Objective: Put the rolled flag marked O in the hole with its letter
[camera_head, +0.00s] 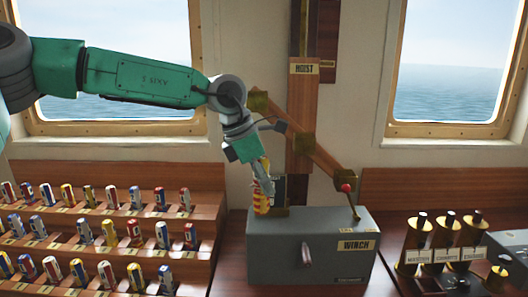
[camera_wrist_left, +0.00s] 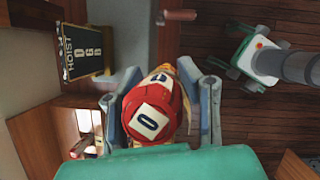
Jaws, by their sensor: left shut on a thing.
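My left gripper (camera_head: 265,188) is shut on a rolled flag (camera_head: 259,202), yellow and red, held at the left end of the grey winch box. In the left wrist view the flag (camera_wrist_left: 166,99) sits between the two fingers, its red end facing the camera with white labels marked O. The stepped wooden rack (camera_head: 100,248) at the left holds several rolled flags in rows, with small labels in front. The letters on those labels are too small to read, so I cannot tell which hole is O. My right gripper is not in view.
The winch box (camera_head: 312,262) has a red-knobbed lever (camera_head: 350,195) on top. The wooden hoist post (camera_head: 302,110) stands behind it. The hoist's number board (camera_wrist_left: 82,50) shows in the left wrist view.

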